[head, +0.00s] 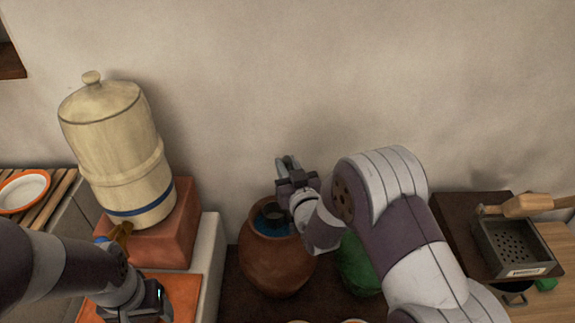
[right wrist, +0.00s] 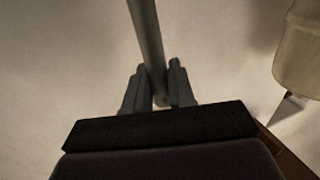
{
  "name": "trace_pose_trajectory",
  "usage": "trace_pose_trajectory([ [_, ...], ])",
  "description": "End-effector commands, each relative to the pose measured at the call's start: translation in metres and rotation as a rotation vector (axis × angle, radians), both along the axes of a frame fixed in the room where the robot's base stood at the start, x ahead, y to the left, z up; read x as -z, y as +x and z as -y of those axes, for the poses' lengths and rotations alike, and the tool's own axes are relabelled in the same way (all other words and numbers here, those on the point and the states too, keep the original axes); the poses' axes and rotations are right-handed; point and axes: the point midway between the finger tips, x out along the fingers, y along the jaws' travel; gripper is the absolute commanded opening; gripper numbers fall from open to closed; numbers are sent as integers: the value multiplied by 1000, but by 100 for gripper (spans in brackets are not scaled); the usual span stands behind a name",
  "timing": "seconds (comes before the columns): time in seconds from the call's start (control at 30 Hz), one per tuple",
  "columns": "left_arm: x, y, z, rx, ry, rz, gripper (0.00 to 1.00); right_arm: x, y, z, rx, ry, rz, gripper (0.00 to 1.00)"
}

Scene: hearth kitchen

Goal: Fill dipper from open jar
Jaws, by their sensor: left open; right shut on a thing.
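The open jar (head: 275,265) is a round brown clay pot with blue water (head: 264,228) in its mouth. The dipper's dark grey cup (head: 272,212) shows inside the jar's mouth; whether it holds water I cannot tell. My right gripper (head: 292,181) is above the jar's rim, shut on the dipper's grey handle. In the right wrist view the handle (right wrist: 148,45) runs up between the two fingers of the right gripper (right wrist: 154,88). My left gripper (head: 138,308) is open and low at the left, in front of the dispenser; its fingers are hard to make out.
A cream dispenser (head: 118,150) with a blue band stands on a terracotta block (head: 175,240) at the left. A green round vessel (head: 357,265) stands right of the jar, partly behind my right arm. A perforated metal box (head: 515,245) lies at the right. An orange-rimmed plate (head: 24,190) sits far left.

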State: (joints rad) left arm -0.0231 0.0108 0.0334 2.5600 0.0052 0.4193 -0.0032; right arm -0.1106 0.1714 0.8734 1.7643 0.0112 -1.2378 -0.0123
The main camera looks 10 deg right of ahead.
Motion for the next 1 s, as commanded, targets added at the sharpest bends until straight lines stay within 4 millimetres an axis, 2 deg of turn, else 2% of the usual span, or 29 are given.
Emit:
trace_pose_trajectory([
  [0.03,12,0,0,0,0,0,64,13,0,0,0,0,1,0],
  [0.7,87,0,0,0,0,0,64,95,0,0,0,0,1,0],
  [0.83,98,0,0,0,0,0,64,107,0,0,0,0,1,0],
  [1.0,102,0,0,0,0,0,64,112,0,0,0,0,2,0],
])
